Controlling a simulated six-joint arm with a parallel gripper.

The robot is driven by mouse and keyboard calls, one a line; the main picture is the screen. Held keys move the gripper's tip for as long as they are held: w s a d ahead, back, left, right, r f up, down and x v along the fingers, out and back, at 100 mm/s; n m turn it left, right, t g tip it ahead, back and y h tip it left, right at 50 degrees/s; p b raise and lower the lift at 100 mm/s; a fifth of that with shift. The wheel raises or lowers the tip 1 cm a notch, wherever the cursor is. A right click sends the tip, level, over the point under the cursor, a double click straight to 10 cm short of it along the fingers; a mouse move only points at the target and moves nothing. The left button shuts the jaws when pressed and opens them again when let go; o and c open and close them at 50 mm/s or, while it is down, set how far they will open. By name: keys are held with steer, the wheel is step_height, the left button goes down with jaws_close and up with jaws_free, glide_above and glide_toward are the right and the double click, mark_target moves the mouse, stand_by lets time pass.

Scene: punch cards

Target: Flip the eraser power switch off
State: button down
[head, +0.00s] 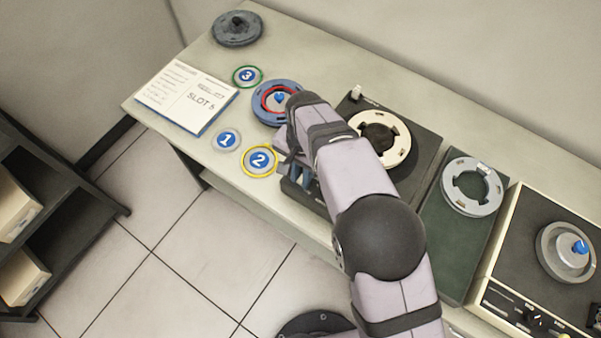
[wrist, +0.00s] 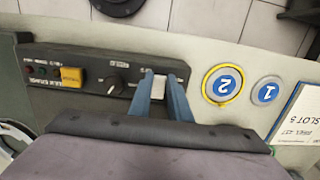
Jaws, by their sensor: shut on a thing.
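The eraser (head: 425,142) is a dark box on the bench behind my arm in the head view, with a cream ring on top. Its black front panel (wrist: 90,62) shows in the wrist view, with a white power switch (wrist: 158,86) at its right end. My gripper (wrist: 160,74) is shut on the switch, with one blue finger on each side of it. In the head view, my gripper (head: 298,178) is at the front edge of the eraser, and my arm hides the switch there. I cannot tell which way the switch is set.
The panel also has a knob (wrist: 114,85) and a yellow button (wrist: 71,77). Numbered discs 1 (head: 227,139) and 2 (head: 260,160), a blue reel (head: 262,112) and a slot card (head: 186,98) lie to the left. Another machine (head: 515,215) stands at the right.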

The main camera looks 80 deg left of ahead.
steer(key=shift+w+a+g+h, duration=0.25)
steer(key=shift+g+h, duration=0.35)
steer(key=shift+r, duration=0.1)
steer(key=c, duration=1.6)
jaws_free()
steer(key=shift+c, duration=0.2)
steer(key=shift+r, duration=0.1)
step_height(320, 180, up, 7)
steer(key=w+a+b, duration=0.1)
steer(key=b, duration=0.1)
steer(key=shift+w, duration=0.1)
